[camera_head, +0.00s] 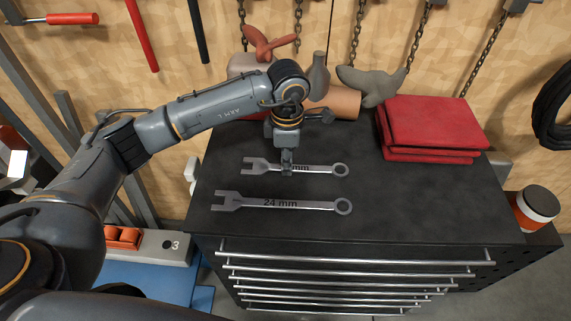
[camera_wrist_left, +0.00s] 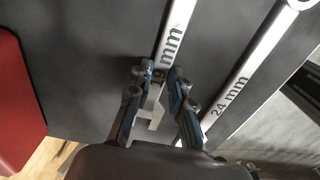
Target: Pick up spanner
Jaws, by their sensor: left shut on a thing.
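Two silver spanners lie on the dark top of a tool cabinet (camera_head: 420,200). The smaller spanner (camera_head: 329,169) lies farther back and its size label is partly covered by my left gripper (camera_head: 287,166). The larger spanner (camera_head: 312,206), marked 24 mm, lies in front of it, apart and free. My left gripper comes down from above and is shut on the smaller spanner's handle near its open-jaw end. In the left wrist view, the fingers (camera_wrist_left: 158,76) sit on both sides of the smaller spanner (camera_wrist_left: 180,34), with the larger spanner (camera_wrist_left: 252,66) to the right. My right gripper is not in view.
Folded red cloths (camera_head: 432,132) lie at the back right. A grey whale-like figure (camera_head: 373,87), a vase (camera_head: 318,77) and an orange-brown cylinder (camera_head: 345,101) stand behind the gripper. The cabinet top's right front is clear.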

